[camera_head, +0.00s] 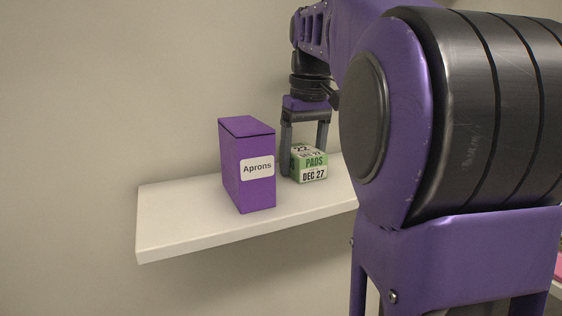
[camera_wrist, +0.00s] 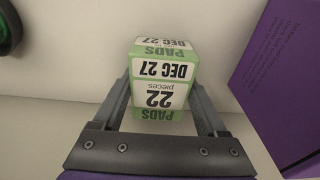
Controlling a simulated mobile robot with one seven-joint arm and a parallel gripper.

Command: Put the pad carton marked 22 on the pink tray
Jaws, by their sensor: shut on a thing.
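The pad carton marked 22 (camera_head: 310,166) is a small green and white box reading "PADS" and "DEC 27". It is on the white wall shelf in the head view. My gripper (camera_head: 304,158) points down over it, with its fingers on either side of the carton. In the wrist view the carton (camera_wrist: 162,80) sits between the two fingers (camera_wrist: 162,105), with "22 pieces" facing the camera. The gripper is shut on it. I cannot tell whether the carton touches the shelf or is just above it. The pink tray is not clearly visible.
A purple Aprons box (camera_head: 248,165) stands upright on the shelf (camera_head: 180,220), just left of the carton. It also shows at the right of the wrist view (camera_wrist: 285,75). A round green and black thing (camera_wrist: 8,28) is at the wrist view's upper left. A pink patch (camera_head: 558,264) shows at the head view's right edge.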

